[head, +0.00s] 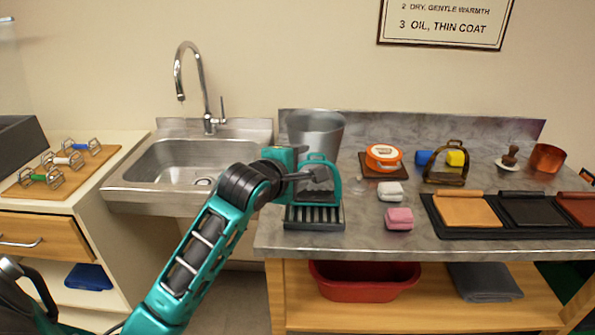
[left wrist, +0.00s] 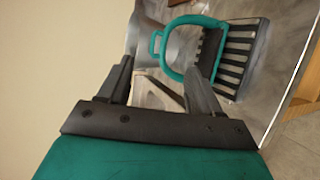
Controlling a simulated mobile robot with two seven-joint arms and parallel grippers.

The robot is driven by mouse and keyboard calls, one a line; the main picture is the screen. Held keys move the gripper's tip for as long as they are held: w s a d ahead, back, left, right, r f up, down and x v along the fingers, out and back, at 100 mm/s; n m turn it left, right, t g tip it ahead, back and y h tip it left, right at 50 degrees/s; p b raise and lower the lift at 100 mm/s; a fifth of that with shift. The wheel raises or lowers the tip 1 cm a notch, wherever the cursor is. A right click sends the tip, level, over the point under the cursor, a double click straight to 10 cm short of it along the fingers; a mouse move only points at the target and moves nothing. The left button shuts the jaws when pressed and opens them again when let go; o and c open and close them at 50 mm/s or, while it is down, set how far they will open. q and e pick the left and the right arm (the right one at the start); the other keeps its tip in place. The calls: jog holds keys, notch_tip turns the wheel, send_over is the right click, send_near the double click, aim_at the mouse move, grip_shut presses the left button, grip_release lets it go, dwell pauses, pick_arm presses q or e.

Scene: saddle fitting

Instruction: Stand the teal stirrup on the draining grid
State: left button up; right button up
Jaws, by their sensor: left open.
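The teal stirrup (head: 337,182) stands upright on the black draining grid (head: 314,225), arch up, at the left end of the grey counter. In the left wrist view the stirrup (left wrist: 190,20) shows its teal arch and dark tread, with the tread over the grid's bars (left wrist: 235,62). My left gripper (head: 305,177) is at the stirrup's left side in the head view. Its fingers (left wrist: 157,68) are apart with nothing held between them. I cannot tell whether a fingertip touches the arch. My right gripper is not in view.
A grey metal bucket (head: 315,130) stands close behind the grid. The sink (head: 190,165) and its tap are to the left.

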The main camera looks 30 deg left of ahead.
pick_arm(q)
jog(key=shift+s+r, duration=0.1)
jog(key=shift+s, duration=0.15)
jog(key=s+d+f+m+g+h, duration=0.1)
jog(key=s+d+f+m, duration=0.3)
jog(key=s+f+m, duration=0.3)
jog(key=s+d+f+m+g+h, duration=0.1)
jog(key=s+d+f+m, duration=0.4)
jog(key=f, duration=0.6)
jog(key=s+d+f+m+g+h, duration=0.1)
jog(key=s+d+f+m, duration=0.4)
jog(key=s+f+m, duration=0.4)
jog(key=s+m, duration=0.1)
jog(key=m, duration=0.1)
jog(key=shift+f+m+h, duration=0.25)
jog(key=shift+m+h, duration=0.05)
jog(key=shift+h, duration=0.1)
jog(key=shift+a, duration=0.1)
